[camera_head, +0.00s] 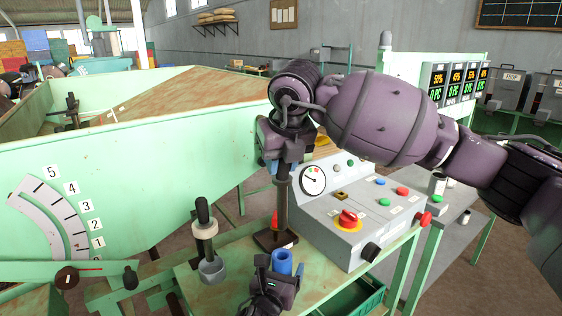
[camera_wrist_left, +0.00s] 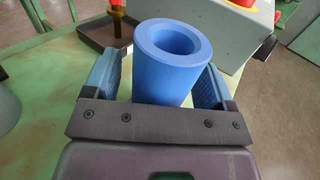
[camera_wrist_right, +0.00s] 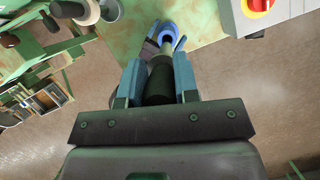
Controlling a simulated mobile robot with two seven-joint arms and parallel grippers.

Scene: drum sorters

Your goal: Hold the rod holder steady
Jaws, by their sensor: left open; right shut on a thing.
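The rod holder, a blue hollow cylinder (camera_head: 282,263), stands upright on the green bench; its round opening looks empty in the left wrist view (camera_wrist_left: 168,70). My left gripper (camera_head: 274,276) is open, its two blue fingers on either side of the cylinder with gaps between. My right gripper (camera_head: 282,164) is shut on a dark rod (camera_head: 281,200) that points down. In the right wrist view, the rod (camera_wrist_right: 159,82) has a thinner grey-green end in line with the blue cylinder (camera_wrist_right: 168,32). The rod's lower end appears above the cylinder, apart from it.
A dark square tray (camera_head: 268,241) with a red part lies behind the cylinder. A grey control box (camera_head: 345,215) with a gauge and red knob stands right. A black-handled tool (camera_head: 203,220) and a grey cup (camera_head: 212,270) stand left. Free bench shows between cup and cylinder.

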